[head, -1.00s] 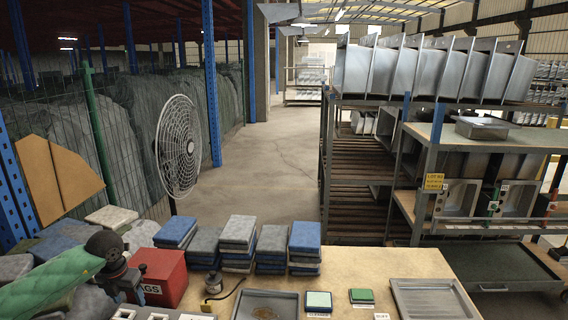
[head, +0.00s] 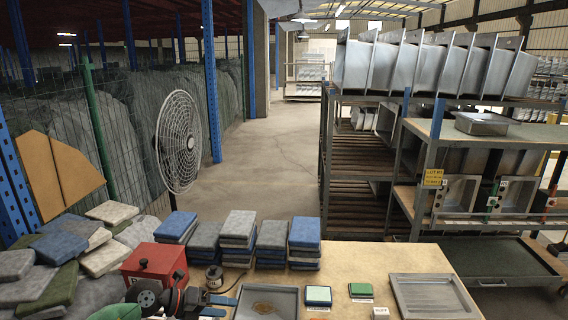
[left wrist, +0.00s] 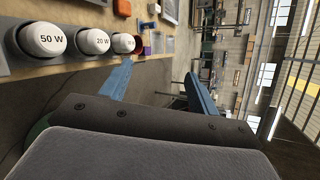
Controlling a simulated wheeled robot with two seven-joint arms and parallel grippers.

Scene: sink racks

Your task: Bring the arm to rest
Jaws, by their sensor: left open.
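My left gripper (head: 232,297) is low at the front left of the bench, beside the red box (head: 157,262), with its blue fingers pointing right. The left wrist view shows the two blue fingers (left wrist: 158,72) spread apart with nothing between them. The green arm link behind it runs off the bottom edge of the head view. My right gripper is not in view.
The bench (head: 370,265) holds stacked blue and grey pads (head: 238,230), a small can (head: 214,277), a metal tray (head: 268,302) and a drainer tray (head: 432,296). White round pieces marked in watts (left wrist: 93,42) show in the wrist view. A fan (head: 179,142) stands behind.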

